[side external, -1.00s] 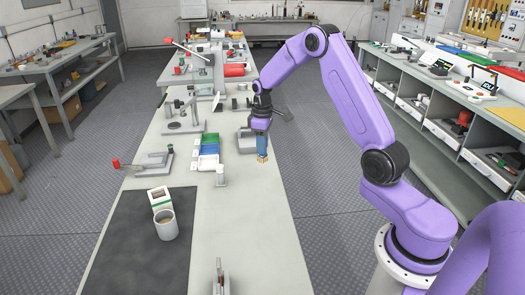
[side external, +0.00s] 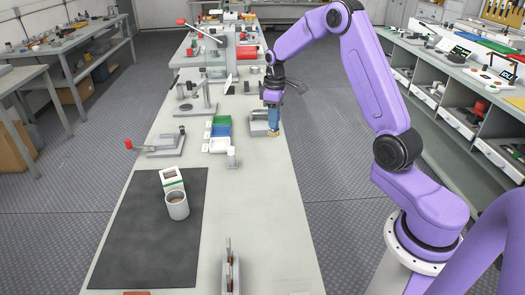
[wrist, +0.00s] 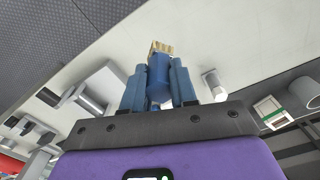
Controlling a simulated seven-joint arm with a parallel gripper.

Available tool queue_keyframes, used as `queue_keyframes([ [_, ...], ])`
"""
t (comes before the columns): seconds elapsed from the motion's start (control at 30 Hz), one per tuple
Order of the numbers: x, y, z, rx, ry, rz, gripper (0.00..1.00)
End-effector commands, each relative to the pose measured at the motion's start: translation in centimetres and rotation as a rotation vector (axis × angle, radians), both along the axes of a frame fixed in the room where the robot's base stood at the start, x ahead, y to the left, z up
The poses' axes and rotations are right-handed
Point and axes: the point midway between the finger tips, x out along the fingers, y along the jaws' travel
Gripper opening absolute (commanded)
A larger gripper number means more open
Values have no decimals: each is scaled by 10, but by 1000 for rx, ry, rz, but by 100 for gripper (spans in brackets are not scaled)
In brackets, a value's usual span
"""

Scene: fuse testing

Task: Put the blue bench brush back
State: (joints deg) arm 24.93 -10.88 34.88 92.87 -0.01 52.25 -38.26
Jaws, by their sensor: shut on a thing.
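The blue bench brush (side external: 274,119) has pale tan bristles pointing down in the side view. My gripper (side external: 272,98) is shut on its handle and holds it over the light bench top, near the right edge. In the wrist view the blue brush (wrist: 159,78) sits between the two blue fingers of my gripper (wrist: 160,88), with its bristles at the far end. Whether the bristles touch the bench I cannot tell.
A grey block-like fixture (side external: 258,128) stands just left of the brush. A cup (side external: 177,206) stands on a dark mat (side external: 150,250). A grey stand (side external: 230,275) is at the front.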

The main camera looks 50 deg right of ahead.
Motion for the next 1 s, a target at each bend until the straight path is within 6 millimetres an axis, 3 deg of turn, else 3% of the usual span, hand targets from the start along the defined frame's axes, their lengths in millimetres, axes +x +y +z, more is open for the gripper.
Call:
queue_keyframes([
  [0.23,0,3,0,0,0,6,0],
  [0.37,2,26,4,0,-1,45,0],
  [0.47,3,61,9,0,-3,105,0],
  [0.67,-7,152,22,2,-5,267,0],
  [0.87,-36,241,34,3,-6,436,0],
  [1.0,-66,299,41,5,-8,560,0],
])
